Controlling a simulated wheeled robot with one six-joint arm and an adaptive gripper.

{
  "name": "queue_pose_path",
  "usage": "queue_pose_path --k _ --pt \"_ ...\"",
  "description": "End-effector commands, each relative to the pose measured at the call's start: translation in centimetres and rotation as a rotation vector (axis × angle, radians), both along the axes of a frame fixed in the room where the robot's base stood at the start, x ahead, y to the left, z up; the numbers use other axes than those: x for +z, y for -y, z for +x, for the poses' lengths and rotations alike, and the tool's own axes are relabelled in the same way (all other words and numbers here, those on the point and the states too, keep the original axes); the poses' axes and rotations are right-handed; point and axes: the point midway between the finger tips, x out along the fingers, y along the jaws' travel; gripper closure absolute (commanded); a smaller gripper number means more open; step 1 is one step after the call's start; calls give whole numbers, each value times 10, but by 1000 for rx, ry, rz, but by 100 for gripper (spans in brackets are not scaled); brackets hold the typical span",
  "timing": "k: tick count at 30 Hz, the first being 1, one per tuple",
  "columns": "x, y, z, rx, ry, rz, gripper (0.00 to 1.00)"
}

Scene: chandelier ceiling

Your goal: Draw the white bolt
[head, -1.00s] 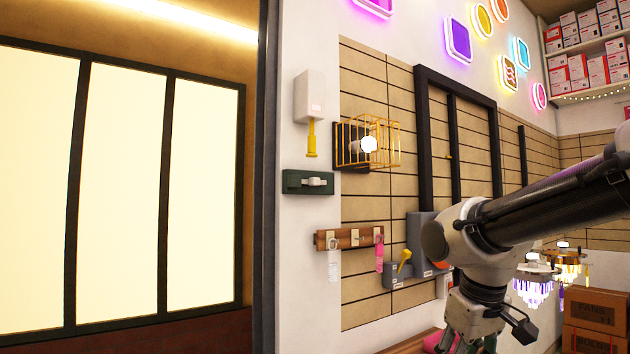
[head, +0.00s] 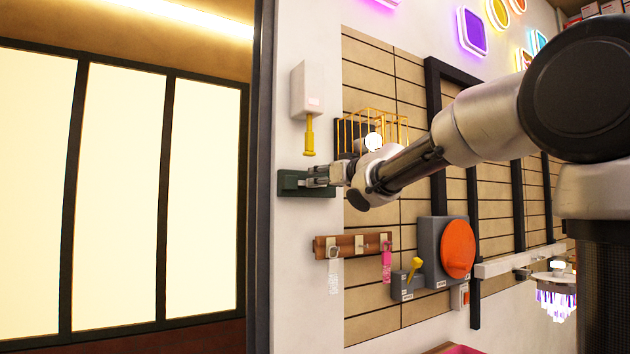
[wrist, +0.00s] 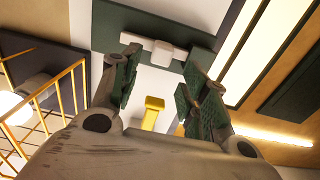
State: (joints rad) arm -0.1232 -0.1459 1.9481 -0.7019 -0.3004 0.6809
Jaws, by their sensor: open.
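The white bolt (wrist: 162,53) shows in the wrist view as a light knob on a short bar across a dark green plate (wrist: 150,22). In the head view the green plate (head: 289,184) is on the white wall beside the door frame, and my gripper covers most of the bolt. My gripper (head: 316,177) reaches in from the right, in front of the plate. In the wrist view my gripper (wrist: 160,72) is open, with the knob between and just beyond its fingertips. I cannot tell whether a finger touches the bolt.
A white box with a yellow handle (head: 309,136) hangs just above the plate. A yellow wire cage with a lamp (head: 375,139) is close to my wrist on the right. A wooden key rack (head: 348,246) and a grey box with an orange disc (head: 458,249) are lower.

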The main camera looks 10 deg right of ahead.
Motion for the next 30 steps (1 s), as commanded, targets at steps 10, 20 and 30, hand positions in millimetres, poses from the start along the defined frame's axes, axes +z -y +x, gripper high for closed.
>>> queue_pose_path --k 10,20,30 --pt "0 -14 43 -1 -1 -1 55" --pt "0 -14 45 -1 0 -2 63" --pt "0 -14 45 -1 -1 -1 100"
